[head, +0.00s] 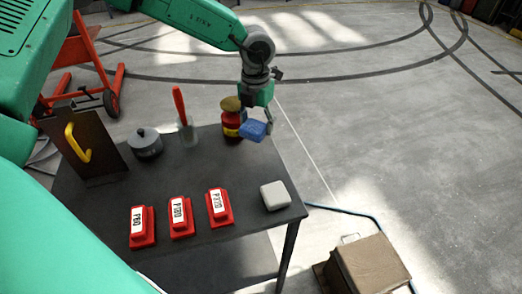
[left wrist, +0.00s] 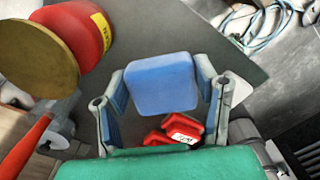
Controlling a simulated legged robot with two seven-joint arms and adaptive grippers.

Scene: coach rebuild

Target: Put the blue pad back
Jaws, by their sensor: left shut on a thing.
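The blue pad (head: 252,131) is held in my left gripper (head: 257,122), above the far right part of the dark grey table (head: 210,165). In the left wrist view the blue pad (left wrist: 162,84) sits between the two fingers, which are shut on its sides. Three red blocks with white labels stand in a row on the table: one reads P80 (head: 142,228), a middle one (head: 181,217) has a less clear label, and one seems to read P320 (head: 218,207). A white pad (head: 275,196) lies near the right front corner. My right gripper is not in view.
A red jar (head: 231,122) with a brown-gold lid stands close beside the blue pad. A grey lidded pot (head: 145,143), a red-handled tool (head: 180,106) and an upright dark panel (head: 103,145) with a yellow handle stand farther left. The tabletop between jar and blocks is clear.

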